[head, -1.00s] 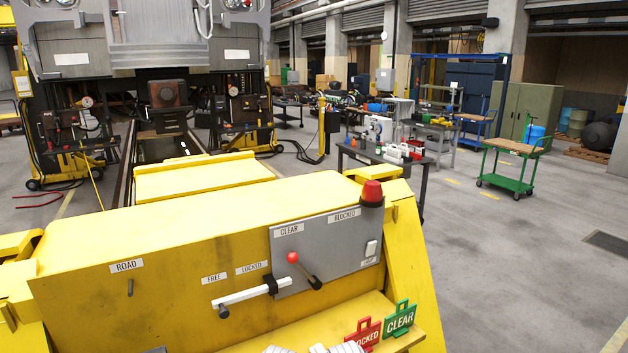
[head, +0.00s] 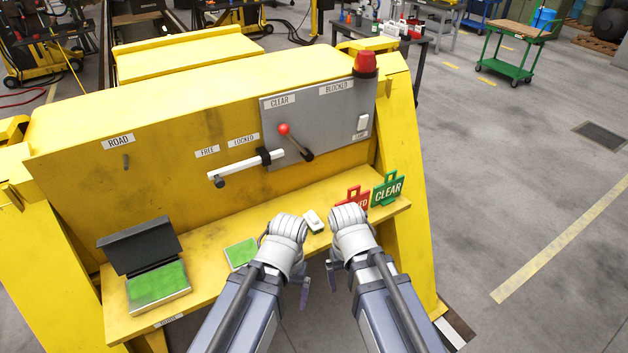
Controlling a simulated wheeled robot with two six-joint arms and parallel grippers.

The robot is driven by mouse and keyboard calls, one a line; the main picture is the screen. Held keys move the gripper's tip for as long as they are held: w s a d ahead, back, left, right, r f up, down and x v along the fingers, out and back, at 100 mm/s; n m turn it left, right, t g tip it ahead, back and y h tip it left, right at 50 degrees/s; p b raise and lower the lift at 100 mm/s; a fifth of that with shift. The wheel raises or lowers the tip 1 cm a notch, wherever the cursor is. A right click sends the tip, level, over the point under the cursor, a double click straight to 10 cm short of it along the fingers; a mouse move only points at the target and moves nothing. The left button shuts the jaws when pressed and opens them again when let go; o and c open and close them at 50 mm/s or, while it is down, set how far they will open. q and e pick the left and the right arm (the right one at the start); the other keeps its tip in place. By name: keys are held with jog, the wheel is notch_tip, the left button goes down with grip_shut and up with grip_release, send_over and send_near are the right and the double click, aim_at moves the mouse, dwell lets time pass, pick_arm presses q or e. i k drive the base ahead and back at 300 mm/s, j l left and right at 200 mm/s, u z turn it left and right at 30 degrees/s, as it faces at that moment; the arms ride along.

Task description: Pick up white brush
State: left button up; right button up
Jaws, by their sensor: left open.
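A small white object with a dark mark, which looks like the white brush (head: 313,221), lies on the yellow shelf (head: 215,290). It is between and just beyond my two wrists. My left gripper (head: 301,286) is open, in front of the shelf edge, apart from the brush. My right gripper (head: 332,276) is beside it, also apart from the brush. Its wrist hides most of its jaws, so I cannot tell its opening.
A red tag (head: 354,196) and a green CLEAR tag (head: 387,191) stand right of the brush. A green pad (head: 241,253) and an open dark case with a green pad (head: 158,288) lie left. A white lever (head: 246,167) and a red-knobbed lever (head: 284,130) project above the shelf.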

aim_at(314, 224)
jog(key=i+l+u, duration=0.2)
jog(key=i+l, duration=0.2)
jog(key=l, duration=0.25)
jog(key=i+l+u, duration=0.2)
jog(key=i+l, duration=0.15)
jog(key=l, duration=0.3)
jog(key=i+l+u, duration=0.1)
jog(key=l, duration=0.3)
jog(key=i, duration=0.05)
